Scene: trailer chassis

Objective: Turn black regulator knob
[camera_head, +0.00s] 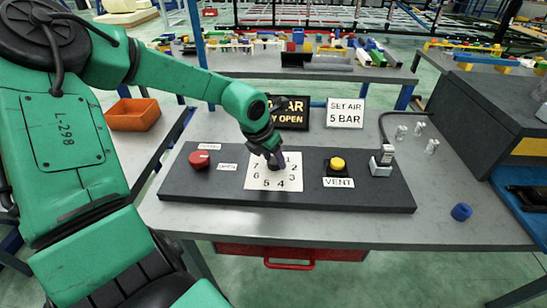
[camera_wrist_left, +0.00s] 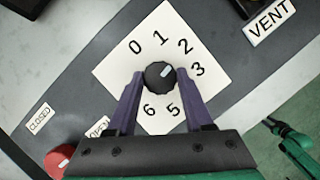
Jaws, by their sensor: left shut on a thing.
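The black regulator knob (camera_wrist_left: 160,76) sits at the middle of a white dial plate (camera_head: 288,182) with numbers around it. The dial plate also shows in the left wrist view (camera_wrist_left: 122,62). My left gripper (camera_wrist_left: 158,82) is shut on the knob, with one purple finger on each side. In the head view my left gripper (camera_head: 275,158) comes down over the dial and hides the knob.
On the dark panel (camera_head: 345,198), a red knob (camera_head: 199,159) is left of the dial and a yellow vent button (camera_head: 337,163) right of it. A metal fitting (camera_head: 382,160) stands further right. A blue cap (camera_head: 461,212) lies on the table. Signs (camera_head: 345,113) stand behind.

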